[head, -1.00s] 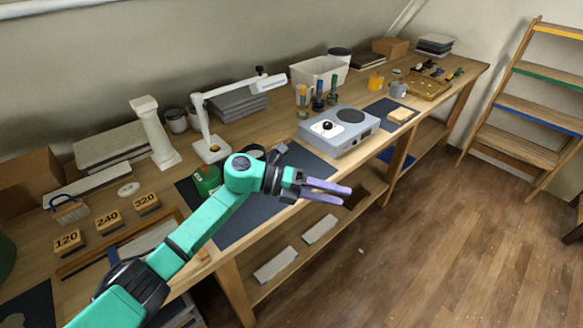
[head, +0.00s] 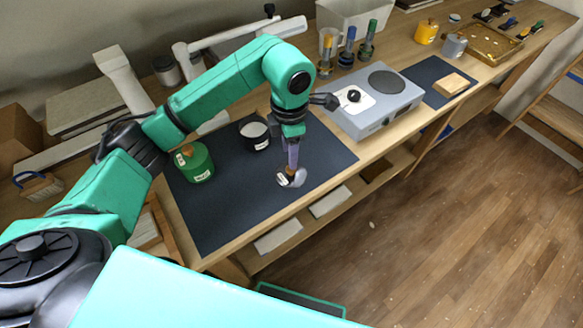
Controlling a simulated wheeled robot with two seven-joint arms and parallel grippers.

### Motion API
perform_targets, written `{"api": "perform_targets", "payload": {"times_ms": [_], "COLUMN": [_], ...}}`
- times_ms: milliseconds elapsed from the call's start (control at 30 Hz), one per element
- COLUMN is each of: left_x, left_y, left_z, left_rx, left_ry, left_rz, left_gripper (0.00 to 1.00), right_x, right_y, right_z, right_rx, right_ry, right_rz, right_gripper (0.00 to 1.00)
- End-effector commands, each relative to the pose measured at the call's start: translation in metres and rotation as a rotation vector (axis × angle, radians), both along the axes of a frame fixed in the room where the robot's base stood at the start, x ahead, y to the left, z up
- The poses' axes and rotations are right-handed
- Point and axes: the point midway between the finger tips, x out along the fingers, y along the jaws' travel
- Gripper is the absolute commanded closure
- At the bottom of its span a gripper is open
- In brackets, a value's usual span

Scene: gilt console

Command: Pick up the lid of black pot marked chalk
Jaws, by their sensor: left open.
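The black pot (head: 254,135) stands on the dark mat, left of my left gripper. It has a small white label, too small to read, and its round top shows white. My left gripper (head: 291,167) points down over the mat, its purple fingers seen nearly edge-on. It is open. Its fingertips are at a small brown knob-like part above a grey rounded piece (head: 298,179) and a white label. I cannot tell whether these belong to a loose lid or another pot, or whether the fingers touch them. My right gripper is not in view.
A green pot (head: 196,163) with a brown knob stands left on the dark mat (head: 222,216). A grey hotplate box (head: 376,103) stands to the right. Bottles (head: 346,50) and a white lamp (head: 222,36) are behind. The mat's front part is bare.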

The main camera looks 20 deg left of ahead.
Motion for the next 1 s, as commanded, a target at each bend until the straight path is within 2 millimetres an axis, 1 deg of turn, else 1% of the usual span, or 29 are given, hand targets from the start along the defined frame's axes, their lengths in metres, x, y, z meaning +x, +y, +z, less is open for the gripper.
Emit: {"api": "perform_targets", "payload": {"times_ms": [33,133,267,300,400,500,633,667,700,767,800,1000], "left_x": [-0.001,0.000,0.000,0.000,0.001,0.002,0.002,0.002,0.002,0.002,0.002,0.002], "left_y": [0.000,-0.001,-0.003,-0.003,-0.004,-0.004,-0.003,-0.003,-0.003,-0.003,-0.003,-0.003], "left_z": [-0.006,-0.020,-0.038,-0.046,-0.066,-0.073,-0.074,-0.074,-0.074,-0.074,-0.074,-0.073], "left_rx": [-0.001,-0.002,-0.003,-0.002,-0.003,-0.004,-0.003,-0.003,-0.003,-0.003,-0.003,-0.004], "left_ry": [0.005,0.003,0.008,0.007,0.005,0.000,-0.001,-0.001,-0.001,-0.001,-0.001,0.000], "left_rz": [0.002,0.001,0.001,0.001,0.001,-0.001,-0.001,0.000,0.000,0.000,0.000,0.000], "left_gripper": [0.49,0.49,0.49,0.49,0.49,0.49,0.49,0.53,0.68,0.91,1.00,1.00], "right_x": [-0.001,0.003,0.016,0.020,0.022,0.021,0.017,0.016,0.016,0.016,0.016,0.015], "right_y": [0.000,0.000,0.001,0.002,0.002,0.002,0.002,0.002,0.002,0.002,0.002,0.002], "right_z": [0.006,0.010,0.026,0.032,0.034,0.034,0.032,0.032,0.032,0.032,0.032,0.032], "right_rx": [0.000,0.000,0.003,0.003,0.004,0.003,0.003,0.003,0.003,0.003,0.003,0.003], "right_ry": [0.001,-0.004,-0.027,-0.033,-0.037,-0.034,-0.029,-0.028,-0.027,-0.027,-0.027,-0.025], "right_rz": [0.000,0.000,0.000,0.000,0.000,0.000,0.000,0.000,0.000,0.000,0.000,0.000], "right_gripper": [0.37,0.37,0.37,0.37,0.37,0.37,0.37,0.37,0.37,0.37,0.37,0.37]}}
